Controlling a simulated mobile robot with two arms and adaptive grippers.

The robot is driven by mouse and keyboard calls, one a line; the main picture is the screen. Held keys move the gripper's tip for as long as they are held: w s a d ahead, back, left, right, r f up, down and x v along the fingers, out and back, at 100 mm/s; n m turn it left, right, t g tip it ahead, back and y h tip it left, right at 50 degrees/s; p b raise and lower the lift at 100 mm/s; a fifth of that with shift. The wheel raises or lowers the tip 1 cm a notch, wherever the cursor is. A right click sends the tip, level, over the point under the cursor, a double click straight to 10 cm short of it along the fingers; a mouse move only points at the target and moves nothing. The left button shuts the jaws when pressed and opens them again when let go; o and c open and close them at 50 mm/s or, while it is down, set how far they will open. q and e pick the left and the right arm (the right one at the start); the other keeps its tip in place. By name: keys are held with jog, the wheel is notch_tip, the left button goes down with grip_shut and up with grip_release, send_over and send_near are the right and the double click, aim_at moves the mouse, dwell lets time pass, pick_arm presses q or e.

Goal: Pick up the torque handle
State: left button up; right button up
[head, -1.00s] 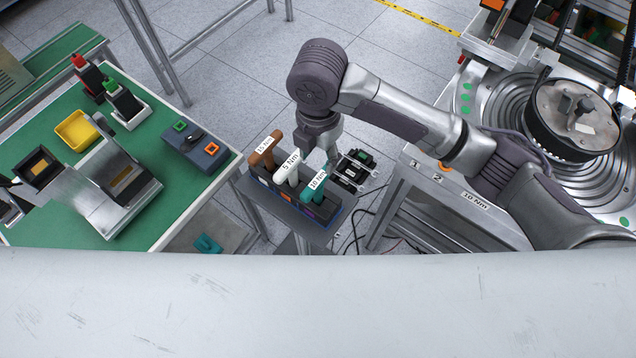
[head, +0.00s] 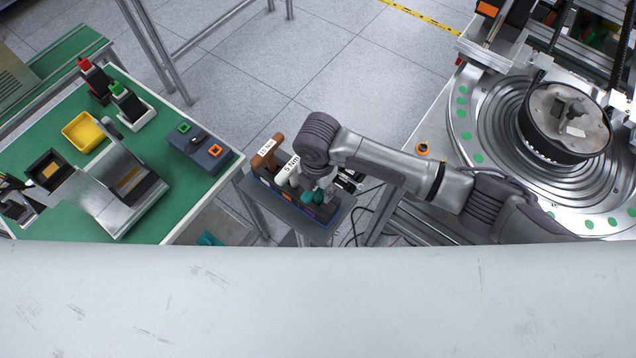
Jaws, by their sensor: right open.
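Three torque handles stand upright in a dark rack. The brown handle (head: 268,153), whose label is hard to read, is at the left. The white handle (head: 287,174), labelled 5 Nm, is in the middle. The teal handle (head: 308,197) is at the right, its upper part and label hidden behind my right wrist. My right gripper (head: 325,186) is open and points down at the right end of the rack (head: 324,226), close to the teal handle. The wrist hides most of the fingers, and I cannot tell whether they touch it. My left gripper is not in view.
A green-topped bench (head: 62,224) at the left holds a yellow bin (head: 82,132), a metal fixture and small devices. A round metal turntable (head: 488,119) with a dark drum (head: 566,122) is at the right. Black cables run below the rack. Open floor lies behind it.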

grip_shut()
dwell(0.4)
jog(key=shift+r+p, duration=0.5)
notch_tip(320, 180, up, 3)
jog(key=p, duration=0.3)
jog(key=shift+r, duration=0.1)
jog(key=s+d+r+p, duration=0.2)
jog(key=s+d+r, duration=0.4)
jog(key=s, duration=0.3)
jog(key=shift+s+d+r, duration=0.25)
jog(key=shift+s+r, duration=0.05)
jog(key=shift+r, duration=0.1)
notch_tip(320, 180, up, 7)
